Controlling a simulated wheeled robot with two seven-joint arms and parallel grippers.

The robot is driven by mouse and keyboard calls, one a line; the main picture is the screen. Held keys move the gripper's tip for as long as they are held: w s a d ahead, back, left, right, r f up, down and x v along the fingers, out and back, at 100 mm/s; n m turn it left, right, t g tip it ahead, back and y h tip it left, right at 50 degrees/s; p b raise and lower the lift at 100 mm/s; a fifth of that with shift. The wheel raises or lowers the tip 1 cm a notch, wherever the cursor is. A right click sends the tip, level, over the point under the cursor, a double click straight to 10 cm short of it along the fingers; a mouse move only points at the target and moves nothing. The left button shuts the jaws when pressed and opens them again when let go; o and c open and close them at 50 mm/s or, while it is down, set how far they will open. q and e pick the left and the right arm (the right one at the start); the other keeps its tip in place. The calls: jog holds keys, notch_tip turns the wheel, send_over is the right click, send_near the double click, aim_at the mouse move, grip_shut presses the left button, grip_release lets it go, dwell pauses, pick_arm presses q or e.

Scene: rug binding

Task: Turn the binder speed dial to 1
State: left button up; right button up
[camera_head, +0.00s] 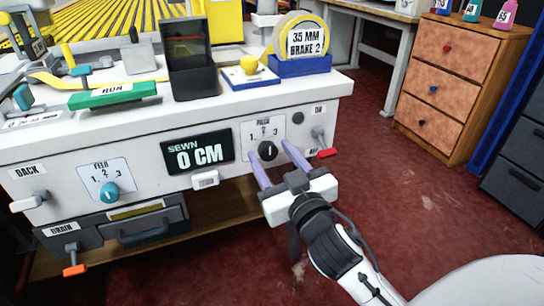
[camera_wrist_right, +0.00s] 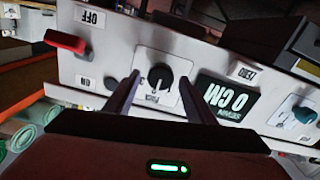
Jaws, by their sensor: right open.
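A black dial (camera_head: 268,150) sits on the white front panel, on a plate with 1, 2 and 3 above it. Its light mark points roughly upward, near the 2. A teal dial (camera_head: 111,190) with its own 1, 2, 3 plate is farther left; the small labels are hard to read, so I cannot tell which is the binder speed dial. My right gripper (camera_head: 269,151) is open, its two purple fingers on either side of the black dial. In the right wrist view the black dial (camera_wrist_right: 158,76) lies between the fingertips; contact is unclear. My left gripper is out of view.
A red-tipped lever (camera_head: 326,151) stands close right of the black dial, beside ON and OFF labels. A SEWN 0 CM display (camera_head: 199,153) and a small white button (camera_head: 205,180) are to its left. Wooden drawers (camera_head: 450,80) stand at right; the floor before the panel is clear.

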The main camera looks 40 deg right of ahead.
jog(key=shift+w, duration=0.15)
jog(key=shift+c, duration=0.3)
jog(key=c, duration=1)
